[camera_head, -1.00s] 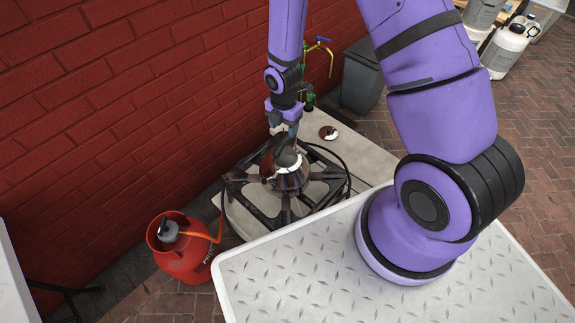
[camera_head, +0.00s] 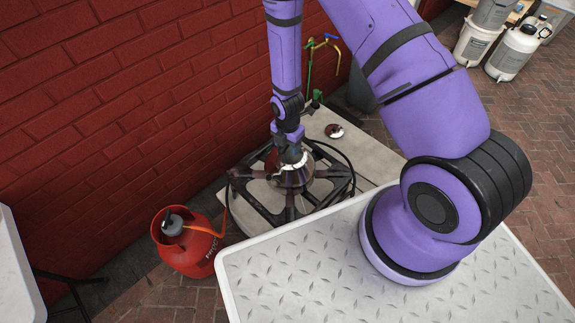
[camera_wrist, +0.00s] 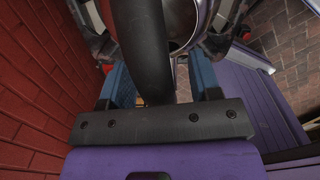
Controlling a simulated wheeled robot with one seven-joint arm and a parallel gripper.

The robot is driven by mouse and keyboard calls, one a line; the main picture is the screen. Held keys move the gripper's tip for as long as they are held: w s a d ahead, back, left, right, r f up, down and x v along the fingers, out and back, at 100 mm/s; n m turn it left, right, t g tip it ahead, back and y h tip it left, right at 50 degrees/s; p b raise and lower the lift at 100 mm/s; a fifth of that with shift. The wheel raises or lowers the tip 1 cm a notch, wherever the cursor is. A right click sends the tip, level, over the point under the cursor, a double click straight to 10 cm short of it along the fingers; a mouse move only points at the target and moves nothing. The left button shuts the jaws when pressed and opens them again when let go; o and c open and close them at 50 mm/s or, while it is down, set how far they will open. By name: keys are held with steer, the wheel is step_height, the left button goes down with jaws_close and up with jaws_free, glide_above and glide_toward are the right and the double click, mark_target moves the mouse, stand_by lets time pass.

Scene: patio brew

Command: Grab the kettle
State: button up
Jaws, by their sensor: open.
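The kettle (camera_head: 297,180) is a shiny metal pot standing on the black burner stand; my gripper hides its upper part in the head view. My gripper (camera_head: 291,156) is right over it, pointing down. In the wrist view, the kettle's dark curved handle (camera_wrist: 143,50) passes between the two blue fingers of my gripper (camera_wrist: 163,88). The fingers are apart, with a gap visible on each side of the handle. The kettle's metal body (camera_wrist: 178,18) shows behind the handle.
The black burner stand (camera_head: 262,208) surrounds the kettle's base. A red gas bottle (camera_head: 188,245) stands on the brick floor at left. The red brick wall (camera_head: 130,100) is close at left.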

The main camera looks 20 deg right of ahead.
steer(key=shift+f, duration=0.15)
jaws_close()
stand_by(1.4)
